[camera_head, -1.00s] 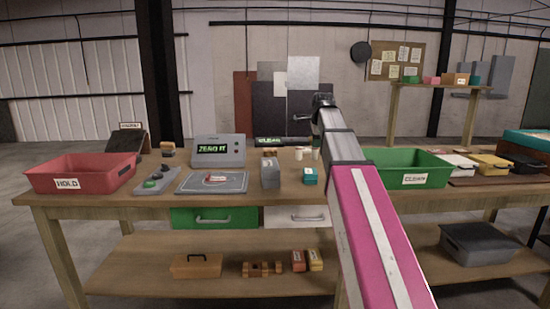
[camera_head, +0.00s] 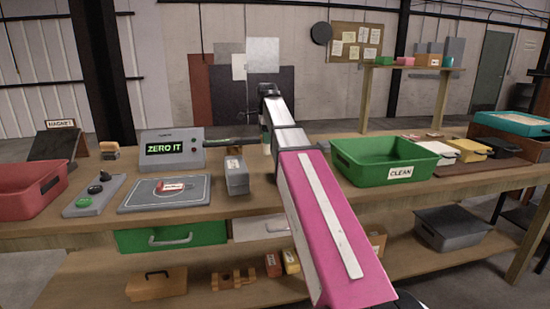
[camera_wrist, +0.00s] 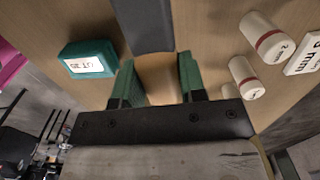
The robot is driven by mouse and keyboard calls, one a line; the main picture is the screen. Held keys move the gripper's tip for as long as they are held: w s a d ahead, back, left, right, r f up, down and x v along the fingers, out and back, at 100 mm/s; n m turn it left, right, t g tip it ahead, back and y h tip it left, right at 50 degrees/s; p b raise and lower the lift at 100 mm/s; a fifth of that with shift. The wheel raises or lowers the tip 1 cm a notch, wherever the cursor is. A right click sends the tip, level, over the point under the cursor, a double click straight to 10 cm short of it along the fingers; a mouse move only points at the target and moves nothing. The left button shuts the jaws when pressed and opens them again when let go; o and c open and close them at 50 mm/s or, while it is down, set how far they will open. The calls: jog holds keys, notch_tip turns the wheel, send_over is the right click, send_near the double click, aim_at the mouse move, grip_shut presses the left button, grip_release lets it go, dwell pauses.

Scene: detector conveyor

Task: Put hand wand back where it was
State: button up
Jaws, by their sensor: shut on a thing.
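The hand wand appears as a dark bar (camera_head: 230,142) pointing left from my gripper (camera_head: 266,142) above the back of the workbench, beside the grey "ZERO IT" unit (camera_head: 172,150). In the wrist view its dark grey body (camera_wrist: 145,25) extends past the fingertips of my gripper (camera_wrist: 157,68).
A grey block (camera_head: 236,177) and a grey pad (camera_head: 165,193) stand left of my arm. A green "CLEAN" bin (camera_head: 385,173) is at the right, a red bin (camera_head: 25,190) at the left. A teal box (camera_wrist: 90,60) and white cylinders (camera_wrist: 265,35) lie below my gripper.

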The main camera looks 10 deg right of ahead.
jog(key=w+d+f, duration=0.1)
jog(key=d+f, duration=0.1)
jog(key=d, duration=0.1)
jog(key=w+d+f, duration=0.2)
jog(key=d, duration=0.1)
jog(key=w+d+f, duration=0.1)
jog(key=d+f, duration=0.1)
jog(key=d, duration=0.1)
jog(key=shift+w, duration=0.35)
jog(key=shift+f, duration=2.1)
jog(key=shift+f, duration=0.1)
jog(key=o, duration=1.1)
jog(key=r, duration=1.2)
jog(key=shift+d+r, duration=0.15)
jog(key=shift+d, duration=0.05)
